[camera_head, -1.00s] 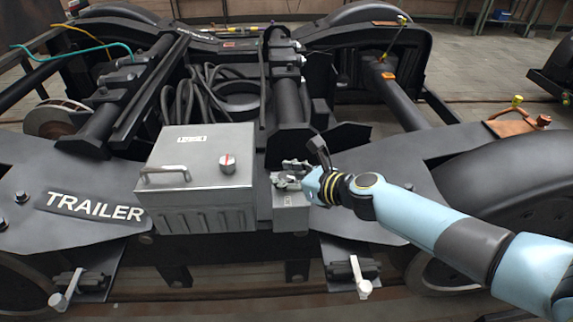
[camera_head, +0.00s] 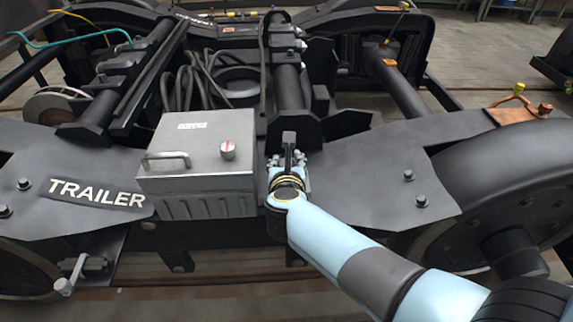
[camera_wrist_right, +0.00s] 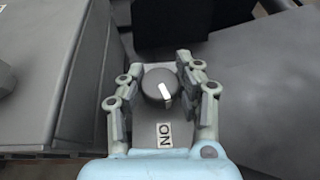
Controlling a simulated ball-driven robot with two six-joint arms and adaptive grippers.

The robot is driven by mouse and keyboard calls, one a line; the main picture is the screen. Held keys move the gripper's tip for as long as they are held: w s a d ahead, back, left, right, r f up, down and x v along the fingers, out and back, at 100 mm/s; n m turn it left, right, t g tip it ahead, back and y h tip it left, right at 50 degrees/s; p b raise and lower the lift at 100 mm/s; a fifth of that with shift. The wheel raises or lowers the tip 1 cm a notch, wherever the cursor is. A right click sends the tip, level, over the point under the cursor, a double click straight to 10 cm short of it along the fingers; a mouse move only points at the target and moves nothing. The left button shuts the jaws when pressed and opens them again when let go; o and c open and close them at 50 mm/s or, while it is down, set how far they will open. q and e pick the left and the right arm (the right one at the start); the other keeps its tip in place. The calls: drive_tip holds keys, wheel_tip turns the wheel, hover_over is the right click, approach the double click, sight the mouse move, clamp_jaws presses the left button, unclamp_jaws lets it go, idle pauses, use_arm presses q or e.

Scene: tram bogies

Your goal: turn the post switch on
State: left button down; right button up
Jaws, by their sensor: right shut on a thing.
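The post switch is a small grey box with a round dark knob (camera_wrist_right: 152,88) that carries a white pointer line. In the right wrist view the pointer slants down toward a white label (camera_wrist_right: 165,134) lettered ON, seen turned over. My right gripper (camera_wrist_right: 158,76) has its two fingers on either side of the knob and is shut on it. In the head view my right gripper (camera_head: 287,164) comes down over the switch, and it and my arm hide most of the switch box. My left gripper is not in view.
A grey metal cabinet (camera_head: 205,180) with a handle and a red-marked knob (camera_head: 228,150) stands just left of the switch. Dark bogie frame plates, one with a TRAILER sign (camera_head: 97,194), spread around. A black upright bracket (camera_head: 342,124) stands close behind.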

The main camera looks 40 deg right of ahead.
drive_tip(key=shift+m+g+h, duration=0.4)
drive_tip(key=shift+m+h, duration=0.1)
drive_tip(key=o, duration=1.2)
